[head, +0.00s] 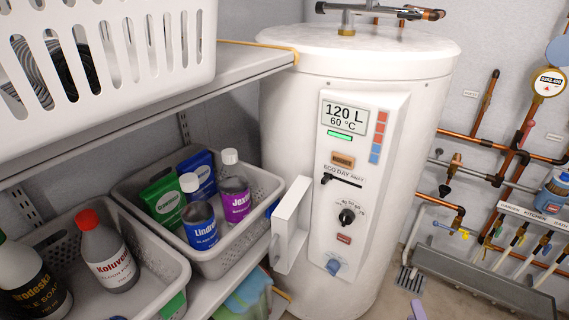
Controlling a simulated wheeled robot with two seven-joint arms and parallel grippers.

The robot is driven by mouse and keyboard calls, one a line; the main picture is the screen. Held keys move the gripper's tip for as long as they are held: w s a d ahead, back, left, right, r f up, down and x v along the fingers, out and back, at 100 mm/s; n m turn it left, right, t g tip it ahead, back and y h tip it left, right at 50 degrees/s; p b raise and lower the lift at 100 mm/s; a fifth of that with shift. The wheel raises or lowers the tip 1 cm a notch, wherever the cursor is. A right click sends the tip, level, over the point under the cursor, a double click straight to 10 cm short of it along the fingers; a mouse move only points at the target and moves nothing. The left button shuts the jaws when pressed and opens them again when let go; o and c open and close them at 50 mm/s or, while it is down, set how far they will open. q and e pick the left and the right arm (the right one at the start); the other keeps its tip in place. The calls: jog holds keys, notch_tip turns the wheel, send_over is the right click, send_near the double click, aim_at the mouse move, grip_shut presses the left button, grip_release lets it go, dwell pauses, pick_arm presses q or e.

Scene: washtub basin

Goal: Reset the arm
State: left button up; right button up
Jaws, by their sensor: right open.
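Only a small lavender tip of my right gripper (417,311) shows, at the bottom edge right of centre. It is low over the floor, to the right of the water heater's base and apart from it. The rest of this gripper and its arm is out of the picture. It is open, and nothing shows held at the visible part. My left gripper and left arm do not show.
A white water heater (430,100) stands in the middle, its panel flap (291,225) swung out leftward. Shelves with a white basket (190,70) and bottle-filled grey bins (238,262) are at left.

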jog(key=s+d+f+n+g, duration=0.5)
jog(key=s+f+n, duration=0.1)
jog(key=f, duration=0.3)
jog(key=s+d+f+n+g, duration=0.4)
jog(key=s+f+n, duration=0.2)
jog(key=f, duration=0.2)
jog(key=s+d+f+n+g+h, duration=0.2)
jog(key=s+d+n+g+h, duration=0.15)
jog(key=s+d, duration=0.45)
jog(key=s+d+f+n+g+h, duration=0.25)
jog(key=s+d+g, duration=0.2)
jog(key=s, duration=0.65)
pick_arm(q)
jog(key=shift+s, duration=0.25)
pick_arm(e)
jog(key=s+a+f+g+y, duration=0.1)
jog(key=s+a+f+y, duration=0.1)
jog(key=a, duration=1)
jog(key=s+a+f+g+y, duration=0.1)
jog(key=s+a+f, duration=0.3)
jog(key=a, duration=0.8)
jog(key=shift+s+f+y, duration=0.3)
jog(key=shift+f+y, duration=0.15)
jog(key=shift+y, duration=0.45)
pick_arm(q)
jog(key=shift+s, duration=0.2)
